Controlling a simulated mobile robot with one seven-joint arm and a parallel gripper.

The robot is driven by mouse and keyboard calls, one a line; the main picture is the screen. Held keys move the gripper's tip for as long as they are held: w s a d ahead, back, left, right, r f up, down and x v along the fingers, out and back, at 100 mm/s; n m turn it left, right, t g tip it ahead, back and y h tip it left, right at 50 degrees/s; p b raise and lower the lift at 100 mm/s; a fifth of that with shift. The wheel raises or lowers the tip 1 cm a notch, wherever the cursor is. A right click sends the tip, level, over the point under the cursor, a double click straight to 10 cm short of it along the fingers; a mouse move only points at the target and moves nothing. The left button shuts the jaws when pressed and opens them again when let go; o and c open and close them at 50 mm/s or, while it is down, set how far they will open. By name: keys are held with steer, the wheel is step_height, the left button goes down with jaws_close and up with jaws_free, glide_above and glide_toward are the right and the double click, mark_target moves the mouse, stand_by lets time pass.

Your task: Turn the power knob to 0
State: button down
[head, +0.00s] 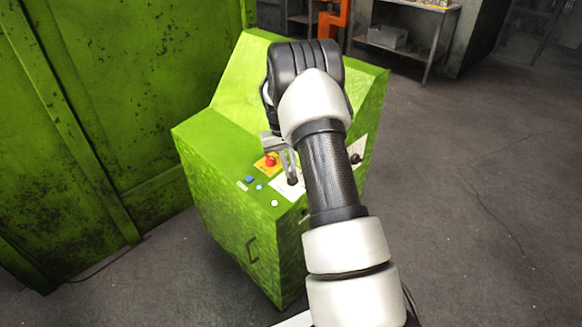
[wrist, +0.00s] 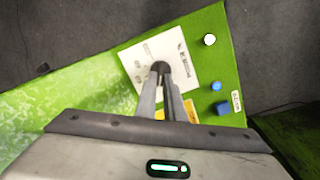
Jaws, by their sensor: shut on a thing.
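The green control console (head: 235,225) carries a white label plate (head: 282,189) with a small dark knob (wrist: 160,67) on it. My gripper (head: 291,178) points down at this plate, with its fingers shut on the knob. In the wrist view my gripper (wrist: 161,75) has its fingertips close together at the knob's sides. The white plate (wrist: 176,58) has print too small to read, and the knob's pointer is hidden. A second black knob (head: 355,159) sits on another white plate to the right. I cannot tell from the labels which is the power knob.
A red emergency button (head: 270,160) on a yellow plate stands close left of my fingers. A blue button (head: 249,180), a light blue button (head: 260,187) and a white button (head: 274,203) are nearby. A green wall (head: 90,110) stands left; the floor at right is clear.

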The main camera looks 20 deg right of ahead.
steer(key=shift+a+n+p, duration=0.15)
steer(key=shift+n, duration=0.85)
steer(key=shift+a+n+p, duration=0.1)
steer(key=shift+n+p, duration=0.05)
steer(key=shift+n, duration=0.85)
steer(key=shift+f+h, duration=0.1)
steer(key=shift+h, duration=0.2)
steer(key=c, duration=1.9)
jaws_free()
steer(key=shift+o, duration=0.2)
steer(key=w+a+r+p, duration=0.1)
steer(key=a+r, duration=0.2)
steer(key=r, duration=1.4)
steer(key=shift+p, duration=0.4)
steer(key=shift+r, duration=0.1)
